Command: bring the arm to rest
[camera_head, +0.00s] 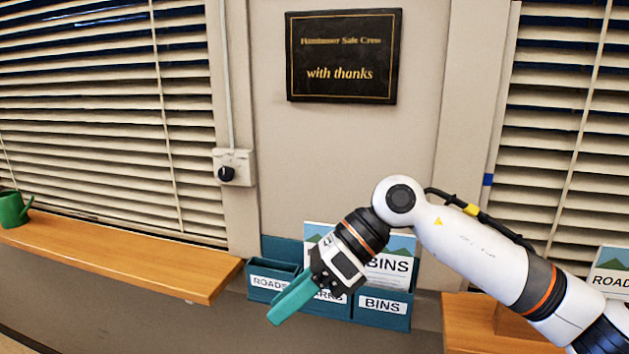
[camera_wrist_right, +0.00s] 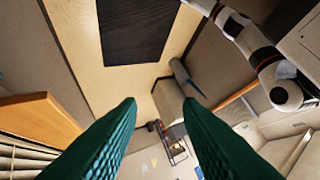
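My right arm comes in from the right in the head view and bends down to the left at its elbow. My right gripper (camera_head: 275,314) points down and left in front of the teal leaflet rack and hides part of it. In the right wrist view its two teal fingers (camera_wrist_right: 160,104) stand apart with nothing between them, so it is open and empty. I cannot tell from the head view how far it is from the rack. My left gripper is not in view.
The teal rack (camera_head: 383,318), labelled for roads and bins, holds a leaflet (camera_head: 397,271). Wooden ledges (camera_head: 120,256) flank it; a green watering can (camera_head: 13,210) stands on the left one. A black plaque (camera_head: 343,55) and a switch (camera_head: 233,167) are on the wall.

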